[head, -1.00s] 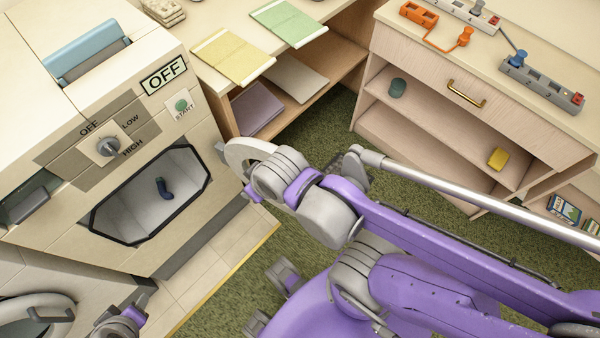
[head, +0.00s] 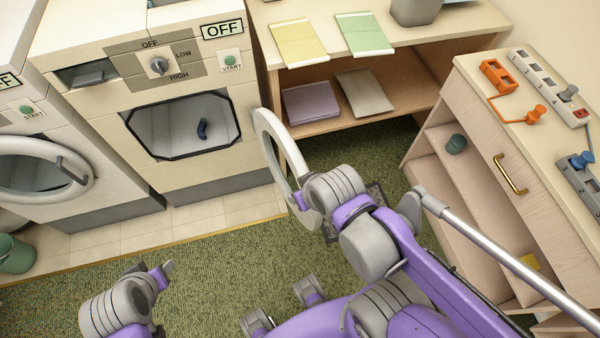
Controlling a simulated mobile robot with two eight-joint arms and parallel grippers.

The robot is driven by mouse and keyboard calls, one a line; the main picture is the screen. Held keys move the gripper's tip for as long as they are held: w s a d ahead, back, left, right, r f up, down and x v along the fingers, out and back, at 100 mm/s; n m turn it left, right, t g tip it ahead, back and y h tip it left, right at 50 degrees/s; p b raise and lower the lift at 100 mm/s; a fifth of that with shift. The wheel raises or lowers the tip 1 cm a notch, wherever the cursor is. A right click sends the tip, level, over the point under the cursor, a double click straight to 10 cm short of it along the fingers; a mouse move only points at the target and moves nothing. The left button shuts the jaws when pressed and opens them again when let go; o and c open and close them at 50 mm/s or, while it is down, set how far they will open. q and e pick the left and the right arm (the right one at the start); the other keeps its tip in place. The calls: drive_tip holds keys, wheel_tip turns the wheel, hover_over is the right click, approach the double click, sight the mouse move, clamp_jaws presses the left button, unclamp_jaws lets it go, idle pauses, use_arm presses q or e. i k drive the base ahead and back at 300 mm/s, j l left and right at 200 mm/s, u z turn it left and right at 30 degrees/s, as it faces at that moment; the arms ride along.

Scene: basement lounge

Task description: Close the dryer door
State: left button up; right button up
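The dryer (head: 190,60) is the white machine with an OFF label, a dial and a dark-rimmed octagonal opening. Its round white door (head: 272,137) stands open, swung out from the right side of the opening and seen at a steep angle.
A washer with a round door (head: 45,172) stands left of the dryer. A shelf table (head: 350,58) with folded cloths is to its right. A wooden cabinet (head: 500,150) stands at the right. A green bucket (head: 14,254) is far left.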

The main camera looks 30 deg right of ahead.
sight(264, 121)
drive_tip(key=k+l+u, duration=0.1)
drive_tip(key=l, duration=0.25)
drive_tip(key=k+l+u, duration=0.1)
drive_tip(key=l, duration=0.25)
drive_tip(key=k+l+u, duration=0.15)
drive_tip(key=l, duration=0.15)
drive_tip(key=l+u, duration=0.15)
drive_tip(key=l, duration=0.8)
drive_tip(key=i, duration=0.05)
